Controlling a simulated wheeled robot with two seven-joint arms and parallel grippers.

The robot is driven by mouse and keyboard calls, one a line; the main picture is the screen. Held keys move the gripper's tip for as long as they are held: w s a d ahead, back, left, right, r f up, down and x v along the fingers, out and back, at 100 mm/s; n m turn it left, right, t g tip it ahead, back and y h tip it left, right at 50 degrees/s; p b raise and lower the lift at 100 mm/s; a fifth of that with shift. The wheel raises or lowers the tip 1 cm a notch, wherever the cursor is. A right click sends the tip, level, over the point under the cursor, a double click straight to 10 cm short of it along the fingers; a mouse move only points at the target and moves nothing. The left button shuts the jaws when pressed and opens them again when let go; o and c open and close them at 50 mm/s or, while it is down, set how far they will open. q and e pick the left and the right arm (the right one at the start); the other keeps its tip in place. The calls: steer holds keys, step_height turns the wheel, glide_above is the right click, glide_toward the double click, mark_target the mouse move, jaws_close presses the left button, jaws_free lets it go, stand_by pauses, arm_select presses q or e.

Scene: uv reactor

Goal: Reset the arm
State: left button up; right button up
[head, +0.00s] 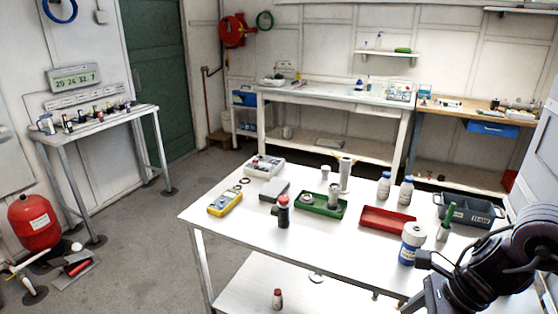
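My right arm (500,255), black, comes in from the right at the lower right corner, in front of the table's right end. Its end shows as dark parts close to a white bottle with a blue label (412,243). I cannot make out the fingers, nor whether they are open or touch anything. My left arm and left gripper are out of view.
Open floor (140,250) lies to the left, with a red tank (34,222).

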steer(key=w+a+f+m+t+y, duration=0.2)
steer(key=w+a+f+m, duration=0.1)
steer(key=w+f+m, duration=0.3)
steer(key=w+a+f+m+t+y, duration=0.1)
steer(key=w+a+f+m+y, duration=0.15)
steer(key=w+m, duration=0.45)
steer(key=w+d+f+m+t+h, duration=0.1)
steer(key=d+f+m+t+h, duration=0.1)
steer(key=f+m, duration=0.8)
steer(key=w+d+f+m+t+h, duration=0.1)
steer(key=f+m, duration=0.5)
steer(key=f, duration=0.7)
steer(key=s+d+f+m+g+h, duration=0.1)
steer(key=s+d+f+m+h, duration=0.1)
steer(key=s+f+m, duration=0.6)
steer(key=s+d+f+m+g+h, duration=0.1)
steer(key=s+f+m+h, duration=0.15)
steer(key=s+f, duration=0.8)
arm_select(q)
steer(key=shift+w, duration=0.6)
arm_select(e)
steer(key=s+a+f+m+g+h, duration=0.1)
steer(key=s+f+m, duration=0.3)
steer(key=s, duration=0.9)
steer(key=s+f+m+g, duration=0.3)
steer(key=s+f, duration=0.3)
steer(key=s, duration=0.7)
steer(key=shift+a+f+m+h, duration=0.3)
steer(key=shift+a+m+h, duration=0.1)
steer(key=shift+m, duration=0.25)
